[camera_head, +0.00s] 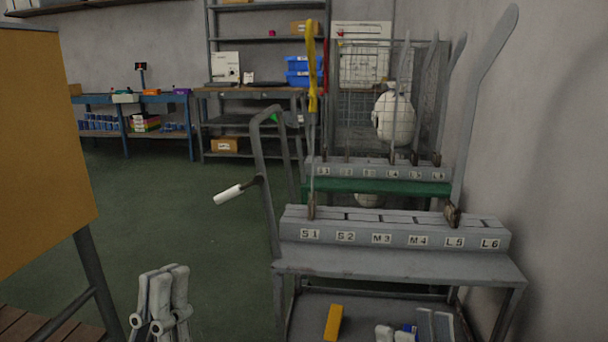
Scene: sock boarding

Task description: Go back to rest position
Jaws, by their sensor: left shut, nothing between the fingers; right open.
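My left gripper (163,273) is at the bottom left of the head view, over the green floor beside the wooden-topped piece. Its fingers are together and empty. My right gripper (406,326) is at the bottom edge, in front of the cart's lower part; it is open and mostly cut off by the frame. Neither gripper touches the cart (400,264). A front rack (395,236) on the cart carries labels S1 to L6. A tall grey board (485,90) stands at L5.
A second rack (380,172) with several upright boards stands behind. A yellow block (333,322) is on the cart's lower shelf. An orange panel (40,150) stands at left. The green floor (150,215) between is clear.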

